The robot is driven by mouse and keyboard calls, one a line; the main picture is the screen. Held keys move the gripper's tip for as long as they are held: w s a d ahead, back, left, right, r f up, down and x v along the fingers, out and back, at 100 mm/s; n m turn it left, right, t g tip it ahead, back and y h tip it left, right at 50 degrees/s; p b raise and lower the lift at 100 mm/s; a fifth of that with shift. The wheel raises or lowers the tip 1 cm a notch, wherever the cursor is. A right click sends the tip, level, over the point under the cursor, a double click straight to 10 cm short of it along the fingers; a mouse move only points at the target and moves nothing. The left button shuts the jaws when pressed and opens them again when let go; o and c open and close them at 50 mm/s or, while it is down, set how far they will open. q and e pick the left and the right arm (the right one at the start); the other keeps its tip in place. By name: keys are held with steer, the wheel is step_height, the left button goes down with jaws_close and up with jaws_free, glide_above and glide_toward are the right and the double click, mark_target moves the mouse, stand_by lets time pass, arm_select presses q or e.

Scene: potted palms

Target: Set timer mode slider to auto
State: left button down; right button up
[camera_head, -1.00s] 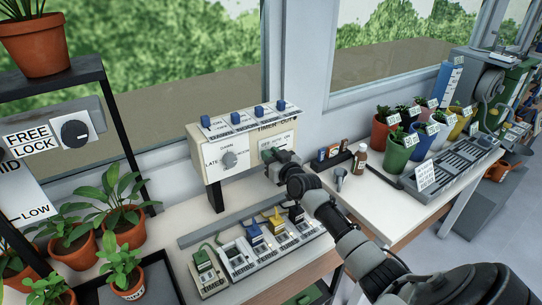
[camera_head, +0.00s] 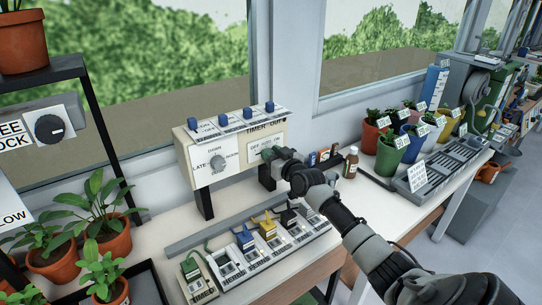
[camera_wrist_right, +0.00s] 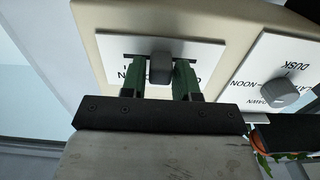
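My right gripper (camera_head: 268,154) is at this panel and hides the slider in the head view. In the right wrist view the grey slider knob (camera_wrist_right: 160,68) sits between the two green fingers of the gripper (camera_wrist_right: 160,78), which look closed against its sides. The knob stands near the middle of its slot, and lettering on the panel (camera_wrist_right: 208,52) is upside down and partly covered. My left gripper is not in view.
A round dial (camera_head: 218,162) is left of the slider panel. Blue switches (camera_head: 223,121) line the box top. A small brown bottle (camera_head: 350,162) and coloured pots (camera_head: 390,152) stand to the right.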

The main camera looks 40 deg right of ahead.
steer(key=o, duration=0.3)
steer(key=shift+s, duration=0.1)
steer(key=s, duration=1)
steer(key=shift+s+a, duration=0.3)
steer(key=shift+s, duration=0.05)
